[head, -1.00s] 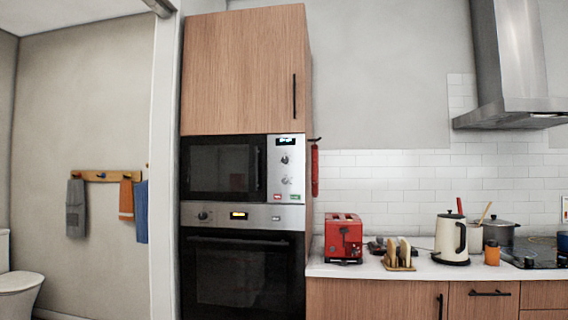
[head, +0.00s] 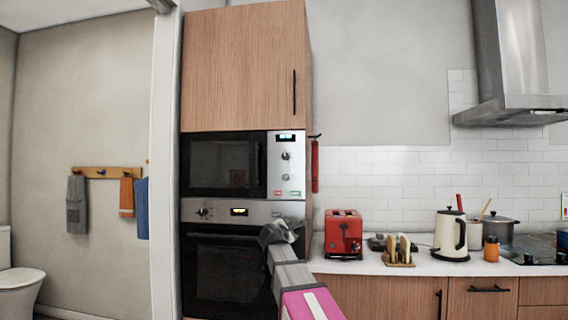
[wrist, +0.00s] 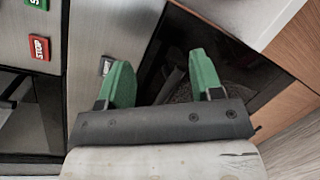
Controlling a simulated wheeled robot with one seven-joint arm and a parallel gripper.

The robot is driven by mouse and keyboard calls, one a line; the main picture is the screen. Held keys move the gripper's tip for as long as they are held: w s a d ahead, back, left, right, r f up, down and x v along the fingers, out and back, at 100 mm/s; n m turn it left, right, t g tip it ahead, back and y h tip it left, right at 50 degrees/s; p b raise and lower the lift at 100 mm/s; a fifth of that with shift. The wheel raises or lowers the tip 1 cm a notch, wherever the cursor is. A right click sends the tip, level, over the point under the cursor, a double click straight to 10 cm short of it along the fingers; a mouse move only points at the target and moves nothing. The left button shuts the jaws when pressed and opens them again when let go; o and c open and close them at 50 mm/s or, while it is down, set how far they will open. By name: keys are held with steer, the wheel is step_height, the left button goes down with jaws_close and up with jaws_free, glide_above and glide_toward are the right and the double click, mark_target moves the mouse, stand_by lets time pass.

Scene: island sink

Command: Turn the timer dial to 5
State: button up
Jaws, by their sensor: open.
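The microwave (head: 224,164) has a control panel at its right side with two round dials, an upper dial (head: 286,156) and a lower dial (head: 286,177). Which one is the timer, and their settings, are too small to read. My gripper (head: 280,232) is in front of the oven, below the microwave panel and apart from the dials. In the wrist view its two green fingers (wrist: 162,78) are spread with nothing between them. No dial shows there. A red STOP button (wrist: 40,47) and a green button (wrist: 38,4) show at the upper left.
The oven (head: 226,270) sits below the microwave, with its own knob (head: 203,212) and lit display. To the right, the counter holds a red toaster (head: 343,234), a toast rack (head: 399,250) and a kettle (head: 450,237). A red extinguisher-like object (head: 315,166) hangs beside the cabinet.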

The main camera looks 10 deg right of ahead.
mark_target(285, 157)
steer(key=a+r+n+t, duration=0.3)
steer(key=r+n, duration=0.2)
steer(key=r, duration=0.8)
steer(key=a+r+n+t, duration=0.2)
steer(key=r+n+t, duration=0.15)
steer(key=r, duration=0.85)
steer(key=shift+g+h, duration=0.25)
steer(key=shift+h, duration=0.15)
steer(key=x, duration=1)
steer(key=shift+s+d, duration=0.1)
steer(key=shift+n, duration=0.25)
steer(key=c, duration=0.9)
